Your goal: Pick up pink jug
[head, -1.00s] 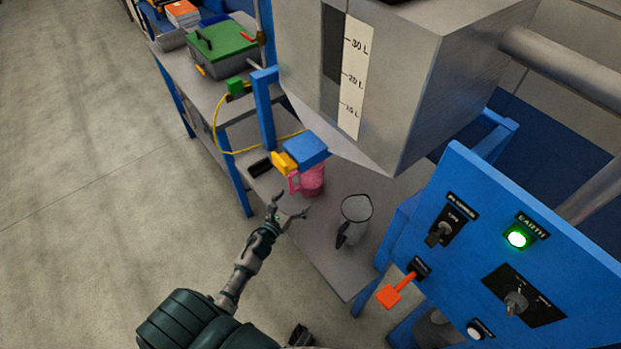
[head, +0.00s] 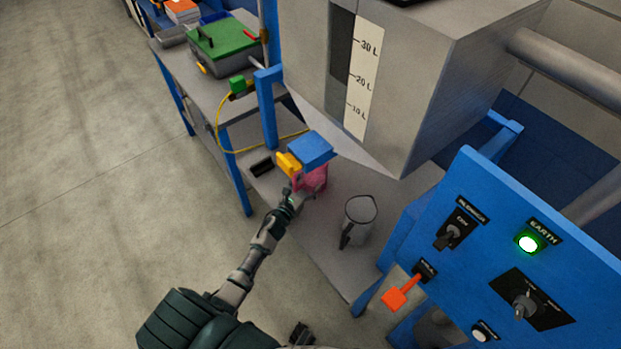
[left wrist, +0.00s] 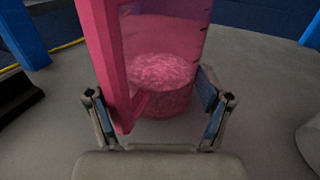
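The pink jug (head: 317,181) stands on the grey lower shelf (head: 300,232) under the metal hopper, below a blue valve block with a yellow part. Its see-through body (left wrist: 165,95) and upright pink handle fill the middle of the left wrist view, with pink contents inside. My left gripper (head: 295,197) is at the jug's near side.
A black block (head: 261,167) lies to the left. The metal hopper (head: 412,85) hangs above. A blue control panel (head: 500,240) is at the right.

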